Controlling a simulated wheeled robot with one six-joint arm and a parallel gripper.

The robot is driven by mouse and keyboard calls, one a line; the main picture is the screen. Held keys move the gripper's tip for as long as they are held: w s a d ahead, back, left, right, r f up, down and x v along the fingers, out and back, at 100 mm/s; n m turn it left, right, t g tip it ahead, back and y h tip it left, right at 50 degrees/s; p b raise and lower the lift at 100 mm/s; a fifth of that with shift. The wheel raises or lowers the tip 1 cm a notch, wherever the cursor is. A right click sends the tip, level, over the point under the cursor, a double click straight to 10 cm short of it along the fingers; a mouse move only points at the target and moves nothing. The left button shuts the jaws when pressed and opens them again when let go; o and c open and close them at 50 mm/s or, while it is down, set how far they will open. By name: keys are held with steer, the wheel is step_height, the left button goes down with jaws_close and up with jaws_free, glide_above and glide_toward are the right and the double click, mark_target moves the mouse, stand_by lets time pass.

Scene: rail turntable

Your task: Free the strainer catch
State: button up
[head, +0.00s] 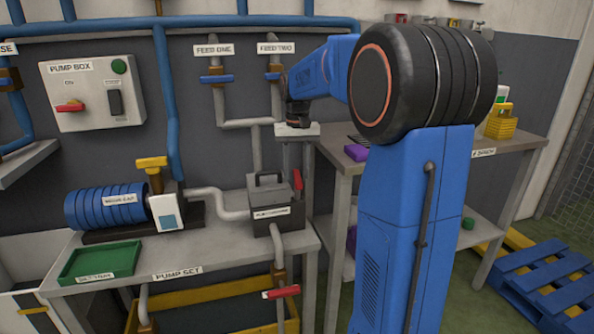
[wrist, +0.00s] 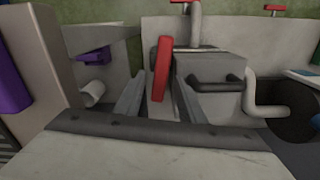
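The strainer (head: 272,208) is a dark grey box with a black handle at the right end of the pump bench. Its red catch (head: 298,181) stands upright on the right side. My gripper (head: 297,165) points down just above the catch. In the wrist view the red catch (wrist: 162,68) appears between the two grey fingers of my gripper (wrist: 158,82), with gaps on both sides. The fingers are open and empty. The strainer box (wrist: 212,75) lies right of them. Whether the fingertips reach down beside the catch is hard to tell.
A red-handled valve (head: 282,292) is on the pipe below the strainer. A green tray (head: 100,262), blue pump (head: 105,206) and yellow lever (head: 151,163) are to the left. A side bench (head: 410,150) with a purple block (head: 356,152) stands close on the right.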

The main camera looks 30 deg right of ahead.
step_height(320, 180, up, 17)
steer(key=shift+r, duration=0.2)
stand_by(0.7)
stand_by(0.4)
steer(key=s+a+f+n+t, duration=0.1)
steer(key=s+a+f, duration=0.4)
steer(key=s+f, duration=0.3)
steer(key=s+a+f+n+t, duration=0.2)
steer(key=s+a+f, duration=0.4)
steer(key=s+f, duration=0.3)
steer(key=s+a+f+n+t, duration=0.1)
steer(key=s+a+f, duration=0.4)
steer(key=s, duration=0.9)
step_height(320, 180, down, 3)
steer(key=shift+a+f+n+t, duration=0.15)
steer(key=shift+n+t, duration=0.25)
steer(key=shift+n, duration=0.2)
steer(key=shift+c, duration=0.2)
